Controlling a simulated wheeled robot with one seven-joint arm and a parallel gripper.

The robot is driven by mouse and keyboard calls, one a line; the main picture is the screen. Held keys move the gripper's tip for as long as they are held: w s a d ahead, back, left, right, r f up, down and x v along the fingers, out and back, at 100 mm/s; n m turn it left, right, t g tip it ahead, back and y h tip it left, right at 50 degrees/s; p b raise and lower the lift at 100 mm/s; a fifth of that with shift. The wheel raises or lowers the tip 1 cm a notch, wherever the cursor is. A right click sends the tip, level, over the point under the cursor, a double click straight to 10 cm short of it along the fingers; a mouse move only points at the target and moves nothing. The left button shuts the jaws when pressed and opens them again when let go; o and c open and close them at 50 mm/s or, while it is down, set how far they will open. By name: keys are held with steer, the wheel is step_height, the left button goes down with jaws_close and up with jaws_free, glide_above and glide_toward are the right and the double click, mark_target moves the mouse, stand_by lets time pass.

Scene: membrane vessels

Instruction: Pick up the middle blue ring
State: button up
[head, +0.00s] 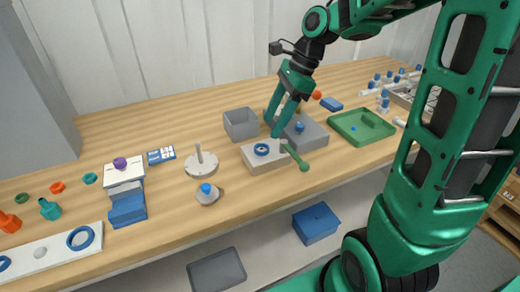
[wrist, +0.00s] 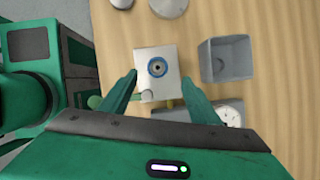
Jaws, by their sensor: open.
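A blue ring (head: 261,149) lies flat on a light grey block (head: 256,165) near the middle of the table. It also shows in the wrist view (wrist: 157,67), with a dark centre. My gripper (head: 271,127) points down above this block, open and empty. In the wrist view, its fingertips (wrist: 159,79) are spread to either side of the block, with the ring between and slightly beyond them. Two more blue rings are on a long white plate at the left: one near its right end (head: 80,238) and one at the picture's left edge (head: 4,263).
A green-handled lever (head: 297,157) sticks out beside the block. A grey open box (head: 240,124) and a grey block with a dial (wrist: 228,113) stand close by. A green tray (head: 360,126) is further right. A disc with a post (head: 201,161) stands left.

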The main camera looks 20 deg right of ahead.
mark_target(262, 149)
steer(key=shift+s+x, duration=0.15)
steer(key=shift+x, duration=1.7)
steer(key=shift+s+x, duration=0.15)
steer(key=shift+x, duration=1.7)
steer(key=shift+d+f, duration=0.1)
steer(key=shift+d, duration=0.1)
steer(key=c, duration=1.1)
